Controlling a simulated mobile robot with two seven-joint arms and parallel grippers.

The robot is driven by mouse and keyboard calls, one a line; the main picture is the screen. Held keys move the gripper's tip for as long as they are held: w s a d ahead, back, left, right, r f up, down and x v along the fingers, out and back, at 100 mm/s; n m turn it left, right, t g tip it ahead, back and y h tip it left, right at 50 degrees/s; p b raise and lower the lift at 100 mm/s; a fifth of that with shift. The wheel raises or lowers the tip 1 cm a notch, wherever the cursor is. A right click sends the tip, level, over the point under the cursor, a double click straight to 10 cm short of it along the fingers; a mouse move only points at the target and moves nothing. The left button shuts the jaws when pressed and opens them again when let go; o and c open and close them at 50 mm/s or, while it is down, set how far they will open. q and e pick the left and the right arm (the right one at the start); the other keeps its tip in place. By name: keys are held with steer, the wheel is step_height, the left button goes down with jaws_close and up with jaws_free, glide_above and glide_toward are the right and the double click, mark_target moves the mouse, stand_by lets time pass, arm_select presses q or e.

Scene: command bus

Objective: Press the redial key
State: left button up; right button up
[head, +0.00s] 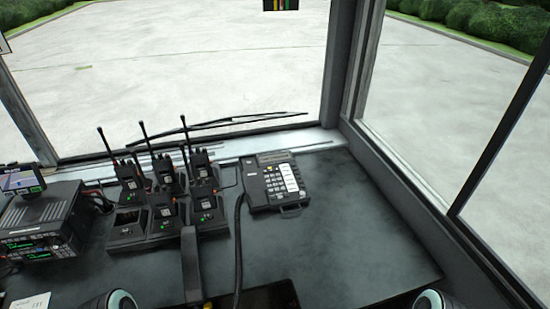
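A dark desk phone (260,196) lies on the grey counter, right of the radios and near the windscreen. Its face has a block of small keys on the left and a column of white keys (291,178) on the right. One yellow key shows near its top. The key labels are too small to read, so I cannot tell which is the redial key. Neither of my grippers shows in the head view. Only rounded parts, likely of my arms, show at the bottom edge.
Several handheld radios with upright antennas stand in a charger (128,234) left of the phone. A radio unit (40,225) is at far left. A black cable (238,245) and a dark upright piece (191,265) stand in front. The counter (350,240) right of the phone is clear.

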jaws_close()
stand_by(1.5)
